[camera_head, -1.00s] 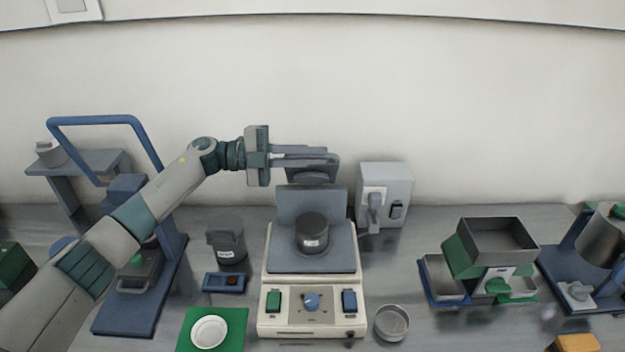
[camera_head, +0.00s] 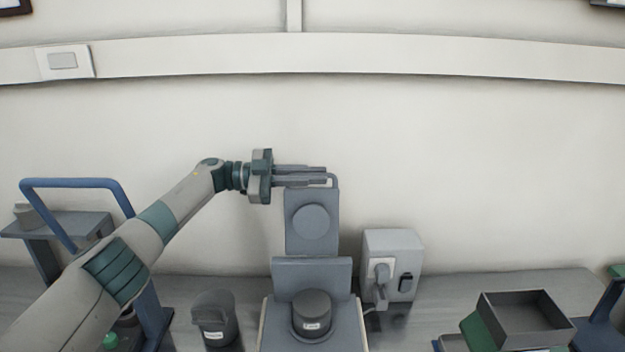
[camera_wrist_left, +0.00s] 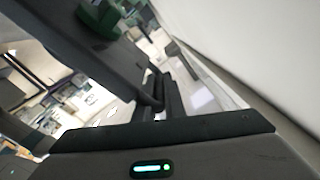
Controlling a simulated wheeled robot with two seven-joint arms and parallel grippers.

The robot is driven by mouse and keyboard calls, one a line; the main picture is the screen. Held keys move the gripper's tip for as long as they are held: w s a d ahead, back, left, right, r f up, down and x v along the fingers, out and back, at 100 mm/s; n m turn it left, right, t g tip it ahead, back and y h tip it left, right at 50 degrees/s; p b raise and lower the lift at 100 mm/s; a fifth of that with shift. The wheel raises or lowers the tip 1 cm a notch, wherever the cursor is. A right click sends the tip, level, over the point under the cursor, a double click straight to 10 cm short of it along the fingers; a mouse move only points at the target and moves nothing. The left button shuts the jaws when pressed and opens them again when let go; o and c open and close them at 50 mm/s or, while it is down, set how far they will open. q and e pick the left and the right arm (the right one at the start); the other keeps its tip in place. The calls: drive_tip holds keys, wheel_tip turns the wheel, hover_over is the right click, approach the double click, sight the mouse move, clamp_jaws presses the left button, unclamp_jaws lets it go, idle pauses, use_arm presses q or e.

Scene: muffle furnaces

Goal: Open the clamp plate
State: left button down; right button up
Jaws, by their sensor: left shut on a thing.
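The grey clamp plate (camera_head: 297,238) stands upright above the back of the bench device, its round pad (camera_head: 311,220) facing me. A thin handle (camera_head: 335,183) rises at its top edge. My left gripper (camera_head: 318,175) reaches in from the left and is shut on this handle. Below the plate, a dark labelled cylinder (camera_head: 312,308) sits on the device's platform (camera_head: 347,338), in front of a grey back plate (camera_head: 312,270). In the left wrist view, the gripper's dark fingers (camera_wrist_left: 160,95) show close together; the handle between them is hard to make out. My right gripper is out of view.
A light grey box with a switch (camera_head: 405,252) stands right of the device. A dark lidded jar (camera_head: 213,315) stands on its left. A blue-handled stand (camera_head: 75,183) is at far left, behind my arm. A dark open tray (camera_head: 525,318) is at right.

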use_arm(q)
drive_tip(key=shift+w+f, duration=0.15)
drive_tip(key=shift+w, duration=0.3)
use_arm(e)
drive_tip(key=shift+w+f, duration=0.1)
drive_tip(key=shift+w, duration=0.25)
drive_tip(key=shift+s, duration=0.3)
